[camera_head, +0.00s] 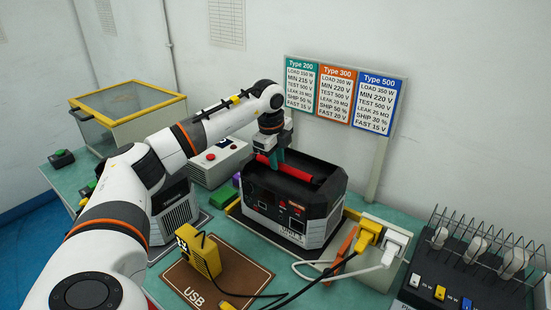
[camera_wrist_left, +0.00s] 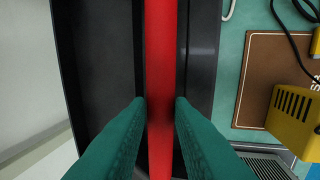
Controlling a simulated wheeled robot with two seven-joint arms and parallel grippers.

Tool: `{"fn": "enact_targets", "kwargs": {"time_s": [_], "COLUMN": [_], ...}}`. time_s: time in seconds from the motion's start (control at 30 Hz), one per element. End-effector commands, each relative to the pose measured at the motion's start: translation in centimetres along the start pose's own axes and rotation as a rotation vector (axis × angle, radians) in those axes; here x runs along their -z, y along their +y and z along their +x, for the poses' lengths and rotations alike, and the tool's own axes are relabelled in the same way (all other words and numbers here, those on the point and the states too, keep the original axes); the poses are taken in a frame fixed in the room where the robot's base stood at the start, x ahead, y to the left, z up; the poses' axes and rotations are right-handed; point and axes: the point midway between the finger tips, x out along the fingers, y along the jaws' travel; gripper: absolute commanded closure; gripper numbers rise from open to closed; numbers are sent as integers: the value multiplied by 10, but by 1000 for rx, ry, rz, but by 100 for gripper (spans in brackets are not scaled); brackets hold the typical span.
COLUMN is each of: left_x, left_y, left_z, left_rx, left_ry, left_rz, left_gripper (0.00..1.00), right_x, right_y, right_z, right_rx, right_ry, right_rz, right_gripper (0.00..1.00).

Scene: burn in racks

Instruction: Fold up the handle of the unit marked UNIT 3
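The unit marked UNIT 3 (camera_head: 290,226) is a black and grey box in the middle of the head view. Its red handle (camera_head: 298,173) lies low across the open top, between the raised dark sides. In the left wrist view the handle (camera_wrist_left: 160,60) is a straight red bar running up the picture. My left gripper (camera_head: 273,160) points down over the unit's top. Its two green fingers (camera_wrist_left: 161,108) stand on either side of the bar, with their tips against its edges. The fingers partly hide the handle. My right gripper is not in view.
Another unit (camera_head: 174,215) stands left, partly behind my left arm. A yellow device (camera_head: 199,252) stands on a brown USB mat (camera_head: 178,283) in front. A white socket box (camera_head: 378,270) with yellow and white plugs is at right. A sign board (camera_head: 345,92) stands behind.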

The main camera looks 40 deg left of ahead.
Motion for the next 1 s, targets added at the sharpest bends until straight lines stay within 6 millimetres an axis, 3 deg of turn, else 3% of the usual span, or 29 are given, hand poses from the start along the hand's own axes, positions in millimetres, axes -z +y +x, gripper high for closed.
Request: {"fn": "enact_targets", "kwargs": {"time_s": [0.37, 1.0], "left_x": [-1, -1], "left_y": [13, 39], "left_z": [-10, -19], "left_rx": [-5, -3], "left_ry": [-1, -1], "left_rz": [0, 1], "left_gripper": [79, 59], "right_x": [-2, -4], "right_y": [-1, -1], "right_z": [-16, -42], "right_rx": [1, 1], "right_ry": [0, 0], "right_rz": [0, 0], "right_gripper": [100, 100]}}
